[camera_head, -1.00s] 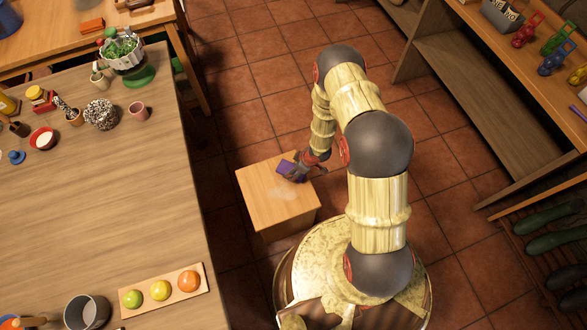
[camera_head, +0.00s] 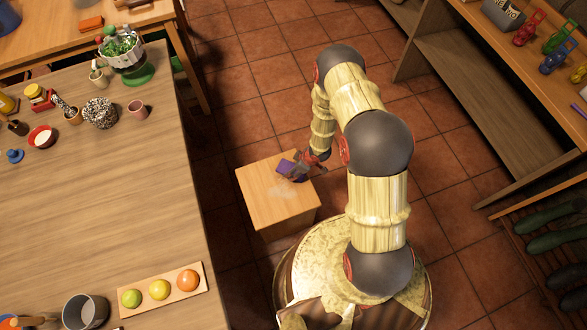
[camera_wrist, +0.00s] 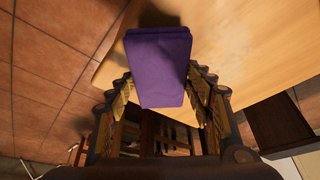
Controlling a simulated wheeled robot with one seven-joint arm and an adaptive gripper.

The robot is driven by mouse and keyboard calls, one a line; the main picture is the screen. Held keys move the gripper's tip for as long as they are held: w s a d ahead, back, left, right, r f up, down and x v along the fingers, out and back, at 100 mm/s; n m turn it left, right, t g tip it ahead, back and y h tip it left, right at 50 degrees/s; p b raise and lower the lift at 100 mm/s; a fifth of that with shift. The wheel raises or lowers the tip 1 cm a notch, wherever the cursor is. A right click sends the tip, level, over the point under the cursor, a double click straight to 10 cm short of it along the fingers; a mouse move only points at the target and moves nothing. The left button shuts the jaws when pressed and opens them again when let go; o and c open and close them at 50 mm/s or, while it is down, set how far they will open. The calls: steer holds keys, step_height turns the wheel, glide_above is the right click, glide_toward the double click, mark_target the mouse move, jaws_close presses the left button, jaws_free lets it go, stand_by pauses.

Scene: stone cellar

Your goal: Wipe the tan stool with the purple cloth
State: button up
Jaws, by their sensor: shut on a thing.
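The tan stool (camera_head: 262,203) stands on the floor beside the long table, with a pale smudge on its top. Its top also fills much of the wrist view (camera_wrist: 245,50). My gripper (camera_head: 303,170) is over the far right part of the stool top. It is shut on the purple cloth (camera_head: 285,167), a folded block that shows between the fingers in the wrist view (camera_wrist: 160,65). The cloth is at or just above the stool top; I cannot tell whether it touches. The gripper's fingertips are partly hidden by the cloth.
A long wooden table (camera_head: 100,210) at left holds a fruit board (camera_head: 160,290), a grey pot (camera_head: 86,312), and a plant (camera_head: 122,50). Shelves (camera_head: 475,90) stand at right. A rack (camera_head: 550,240) with dark green items is at lower right. Tiled floor is open behind the stool.

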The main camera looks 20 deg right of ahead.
mark_target(278, 182)
steer(key=shift+f+b, duration=0.55)
steer(key=shift+f, duration=0.25)
steer(key=shift+a, duration=0.1)
steer(key=shift+a+r, duration=0.15)
steer(key=shift+a, duration=1.5)
steer(key=shift+s+a+b, duration=0.15)
steer(key=shift+a+b, duration=0.15)
steer(key=shift+a, duration=3.35)
steer(key=shift+s+a+f+b, duration=0.1)
steer(key=shift+a+f+b, duration=0.1)
steer(key=shift+a, duration=0.65)
steer(key=shift+s+a+f+b, duration=0.1)
steer(key=shift+a+b, duration=0.1)
steer(key=shift+a, duration=0.65)
steer(key=shift+s+d+r, duration=0.1)
steer(key=shift+s+r, duration=0.05)
steer(key=shift+s, duration=1.1)
steer(key=shift+w+d+r+p, duration=0.1)
steer(key=shift+d+p, duration=0.05)
steer(key=shift+d, duration=0.75)
steer(key=shift+w+d+r+p, duration=0.1)
steer(key=shift+d+p, duration=0.05)
steer(key=shift+d, duration=0.75)
steer(key=shift+d+f, duration=0.2)
steer(key=shift+d, duration=1.6)
